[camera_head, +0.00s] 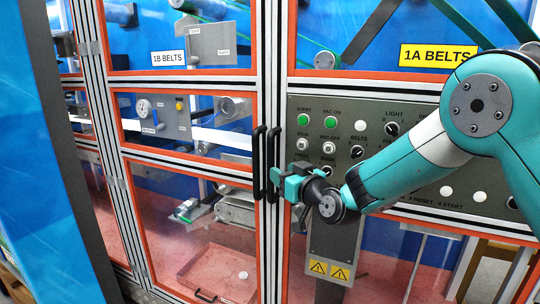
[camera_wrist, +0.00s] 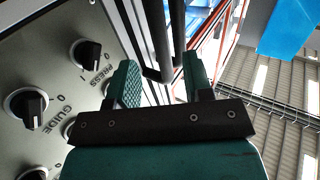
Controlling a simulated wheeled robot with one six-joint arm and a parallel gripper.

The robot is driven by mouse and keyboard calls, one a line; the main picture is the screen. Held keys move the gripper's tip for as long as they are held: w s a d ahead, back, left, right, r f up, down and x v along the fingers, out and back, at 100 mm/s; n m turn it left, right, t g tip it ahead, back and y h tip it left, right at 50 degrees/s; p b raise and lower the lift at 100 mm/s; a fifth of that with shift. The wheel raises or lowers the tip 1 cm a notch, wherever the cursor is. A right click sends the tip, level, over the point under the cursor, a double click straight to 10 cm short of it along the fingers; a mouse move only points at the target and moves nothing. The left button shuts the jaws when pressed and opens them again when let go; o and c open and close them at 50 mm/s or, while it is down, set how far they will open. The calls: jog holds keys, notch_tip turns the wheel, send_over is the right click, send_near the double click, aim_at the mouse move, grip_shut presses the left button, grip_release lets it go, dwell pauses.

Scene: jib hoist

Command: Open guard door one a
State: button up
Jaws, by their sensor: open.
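Guard door one a is the orange-framed clear panel at right in the head view, with a yellow "1A BELTS" label (camera_head: 438,56). Two black upright bar handles stand side by side at the centre posts: a right one (camera_head: 275,148) and a left one (camera_head: 258,150). The doors look shut. My gripper (camera_head: 281,181) is open at the lower part of the right handle. In the wrist view, black bars (camera_wrist: 156,35) run in front of and between the open fingers (camera_wrist: 162,78). I cannot tell whether a finger touches a bar.
A grey control panel (camera_head: 300,98) with buttons and knobs lies right of the handles, behind my arm; its knobs (camera_wrist: 28,105) are close in the wrist view. A door with a white "1B BELTS" label (camera_head: 168,58) is at left. A blue panel (camera_head: 45,150) stands at far left.

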jog(key=p+x, duration=0.2)
jog(key=x, duration=0.5)
grip_shut()
